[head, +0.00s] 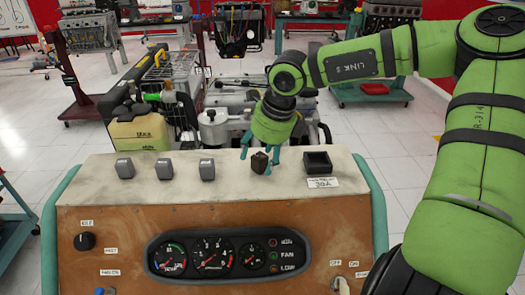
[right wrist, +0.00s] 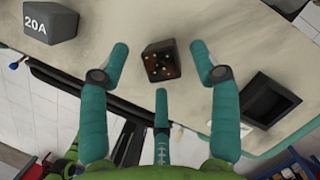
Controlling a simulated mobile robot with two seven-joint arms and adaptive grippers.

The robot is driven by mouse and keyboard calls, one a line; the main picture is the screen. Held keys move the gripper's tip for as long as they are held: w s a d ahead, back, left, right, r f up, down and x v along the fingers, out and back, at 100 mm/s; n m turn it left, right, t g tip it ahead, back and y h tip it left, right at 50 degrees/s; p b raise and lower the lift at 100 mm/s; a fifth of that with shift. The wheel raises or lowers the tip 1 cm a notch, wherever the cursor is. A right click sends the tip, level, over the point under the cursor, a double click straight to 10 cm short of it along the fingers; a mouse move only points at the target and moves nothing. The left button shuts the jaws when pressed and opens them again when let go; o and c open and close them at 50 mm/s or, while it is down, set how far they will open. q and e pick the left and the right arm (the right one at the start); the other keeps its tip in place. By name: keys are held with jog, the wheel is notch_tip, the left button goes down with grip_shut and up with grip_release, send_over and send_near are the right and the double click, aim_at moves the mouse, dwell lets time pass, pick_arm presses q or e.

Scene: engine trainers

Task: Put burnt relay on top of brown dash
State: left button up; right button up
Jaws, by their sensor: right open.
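The burnt relay (head: 260,162) is a small dark brown block with orange-brown spots. It appears to rest on the pale top of the brown dash (head: 130,230), between the grey relays and the black socket. My right gripper (head: 259,152) reaches down over it with teal fingers spread. In the right wrist view, the relay (right wrist: 162,62) sits between the open fingertips (right wrist: 162,58), with clear gaps at both sides. The relay's underside is hidden. My left gripper is not in view.
Several grey relays (head: 165,168) stand left on the dash top. An empty black socket (head: 318,161) with a 30A label (head: 323,183) is at the right. An engine with a yellowish tank (head: 138,130) stands behind.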

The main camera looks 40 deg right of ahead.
jog(key=shift+r, duration=0.45)
jog(key=b+v, duration=0.2)
jog(key=v, duration=0.9)
jog(key=shift+s+r, duration=0.2)
